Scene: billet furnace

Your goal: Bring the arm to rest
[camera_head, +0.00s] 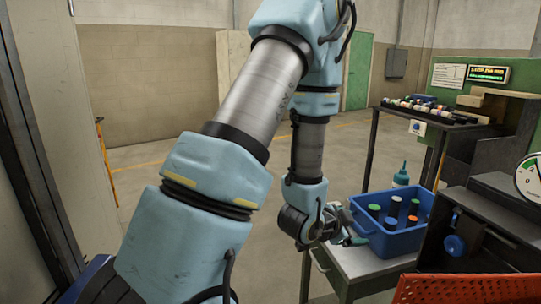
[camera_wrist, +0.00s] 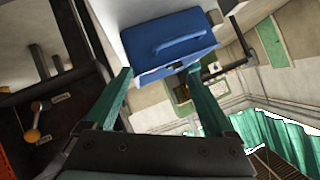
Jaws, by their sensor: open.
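My arm reaches out across the head view, bent at the elbow, with its forearm hanging down. My gripper (camera_head: 350,225) is beside the left side of a blue bin (camera_head: 395,243), over the edge of a grey table (camera_head: 350,268). In the wrist view my gripper (camera_wrist: 160,70) shows two teal fingers spread apart with nothing held between them. The blue bin (camera_wrist: 165,40) appears beyond the fingertips in that view, its handle side toward me. I cannot tell whether a finger touches the bin.
The bin holds several cylinders with coloured caps. A teal bottle (camera_head: 401,175) stands behind it. A dark machine with a gauge (camera_head: 529,178) and an orange-red tray (camera_head: 465,289) are at right. A rack (camera_head: 430,112) holds more cylinders. Floor at left is open.

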